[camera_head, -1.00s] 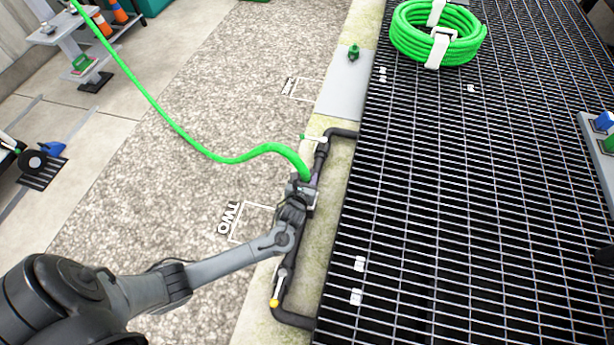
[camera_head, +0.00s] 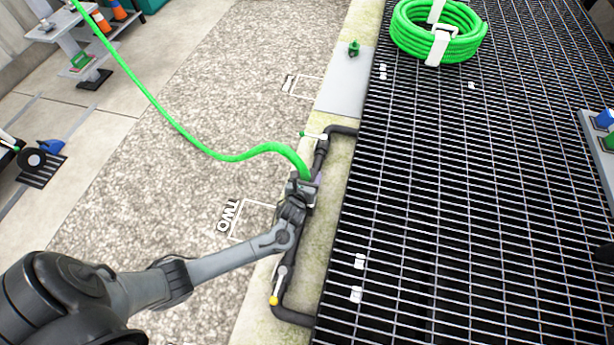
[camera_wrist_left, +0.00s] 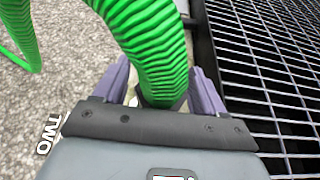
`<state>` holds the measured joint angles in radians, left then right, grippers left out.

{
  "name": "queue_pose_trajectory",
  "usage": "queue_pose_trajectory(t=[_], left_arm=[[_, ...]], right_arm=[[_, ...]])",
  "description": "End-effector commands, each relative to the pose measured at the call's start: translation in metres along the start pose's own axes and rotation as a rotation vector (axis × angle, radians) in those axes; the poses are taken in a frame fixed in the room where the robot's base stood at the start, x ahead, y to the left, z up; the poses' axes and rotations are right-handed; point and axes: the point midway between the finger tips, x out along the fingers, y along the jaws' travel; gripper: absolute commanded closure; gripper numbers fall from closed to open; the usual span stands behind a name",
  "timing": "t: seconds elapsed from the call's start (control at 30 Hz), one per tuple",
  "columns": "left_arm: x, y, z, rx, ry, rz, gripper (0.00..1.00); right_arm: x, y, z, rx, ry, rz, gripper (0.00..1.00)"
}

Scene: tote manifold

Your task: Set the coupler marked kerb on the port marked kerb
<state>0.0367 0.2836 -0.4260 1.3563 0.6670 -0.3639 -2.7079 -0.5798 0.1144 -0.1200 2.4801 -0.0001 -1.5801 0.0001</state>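A green hose (camera_head: 185,128) comes in from the upper left and ends at the dark pipe manifold (camera_head: 320,160) on the kerb strip. My left gripper (camera_head: 306,180) is at the hose end, over the middle of that pipe. In the left wrist view the ribbed hose (camera_wrist_left: 155,45) runs down between the two purple fingers of the left gripper (camera_wrist_left: 160,88). A narrow gap shows beside the hose at the left finger. The coupler and the port under the hose end are hidden, and I cannot read a kerb mark. My right gripper is not in view.
The manifold has a green-tipped lever (camera_head: 314,136) and a yellow-tipped lever (camera_head: 278,285). A green fitting (camera_head: 353,48) stands on a grey plate (camera_head: 345,85). A coiled green hose (camera_head: 410,38) lies on the dark grating (camera_head: 440,190). The gravel (camera_head: 190,185) at left is mostly clear.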

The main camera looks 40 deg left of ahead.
Motion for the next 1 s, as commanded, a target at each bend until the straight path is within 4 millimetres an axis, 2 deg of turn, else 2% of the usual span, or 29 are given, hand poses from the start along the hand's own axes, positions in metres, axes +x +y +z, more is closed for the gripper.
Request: queue_pose_trajectory(t=[0.23, 0.37, 0.8, 1.0], left_arm=[[-0.002, 0.000, -0.002, 0.002, 0.004, 0.000, 0.30], [-0.010, 0.001, 0.000, 0.002, 0.004, 0.000, 0.30], [-0.081, 0.000, 0.002, 0.001, 0.004, -0.001, 0.30], [-0.102, 0.000, 0.001, 0.002, 0.003, -0.001, 0.30]], right_arm=[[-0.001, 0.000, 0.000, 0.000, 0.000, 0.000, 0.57], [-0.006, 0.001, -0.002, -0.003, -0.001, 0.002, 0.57], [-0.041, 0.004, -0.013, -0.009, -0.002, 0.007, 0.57], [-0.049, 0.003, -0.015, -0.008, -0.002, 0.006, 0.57]])
